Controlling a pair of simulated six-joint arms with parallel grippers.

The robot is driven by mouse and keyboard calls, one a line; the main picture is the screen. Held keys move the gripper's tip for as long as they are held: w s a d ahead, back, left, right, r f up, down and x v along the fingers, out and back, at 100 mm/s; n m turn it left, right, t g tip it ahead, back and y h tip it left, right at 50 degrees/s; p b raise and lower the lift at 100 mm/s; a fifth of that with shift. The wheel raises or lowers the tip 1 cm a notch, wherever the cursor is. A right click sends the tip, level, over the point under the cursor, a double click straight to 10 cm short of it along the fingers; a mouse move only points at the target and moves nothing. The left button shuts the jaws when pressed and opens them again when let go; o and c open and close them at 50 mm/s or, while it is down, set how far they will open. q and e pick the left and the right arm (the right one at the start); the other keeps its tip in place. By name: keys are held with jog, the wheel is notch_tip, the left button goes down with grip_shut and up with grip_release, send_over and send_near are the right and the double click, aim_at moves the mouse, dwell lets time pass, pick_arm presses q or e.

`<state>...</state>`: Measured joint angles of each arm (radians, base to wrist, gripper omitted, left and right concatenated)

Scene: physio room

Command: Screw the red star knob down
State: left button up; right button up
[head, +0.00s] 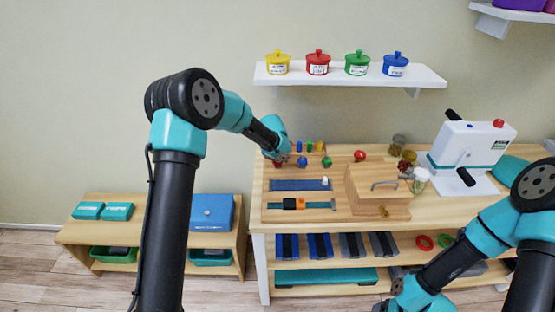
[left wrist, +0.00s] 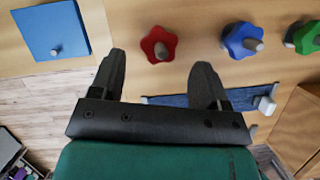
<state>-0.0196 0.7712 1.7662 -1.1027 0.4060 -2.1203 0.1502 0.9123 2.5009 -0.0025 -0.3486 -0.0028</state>
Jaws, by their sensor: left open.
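The red star knob (left wrist: 154,46) has a grey stud standing out of its middle in the left wrist view. My left gripper (left wrist: 161,68) is open and empty. Its fingertips point toward the red knob, which shows just beyond them and between them; I cannot tell the exact gap. In the head view my left gripper (head: 279,156) is over the left back of the workbench and mostly hides the red knob. A blue star knob (left wrist: 241,40) and a green star knob (left wrist: 306,37) stand to the right. My right gripper (head: 415,300) is low at the bottom edge, its jaws unclear.
The workbench (head: 330,219) also bears a blue slot strip (head: 292,185), an orange-and-black slider (head: 294,204), a wooden box with a handle (head: 377,190) and a white crank machine (head: 470,145). A shelf (head: 350,77) with several lidded pots hangs above. A blue box (head: 211,211) stands left.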

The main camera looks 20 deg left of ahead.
pick_arm(q)
jog(key=v, duration=1.4)
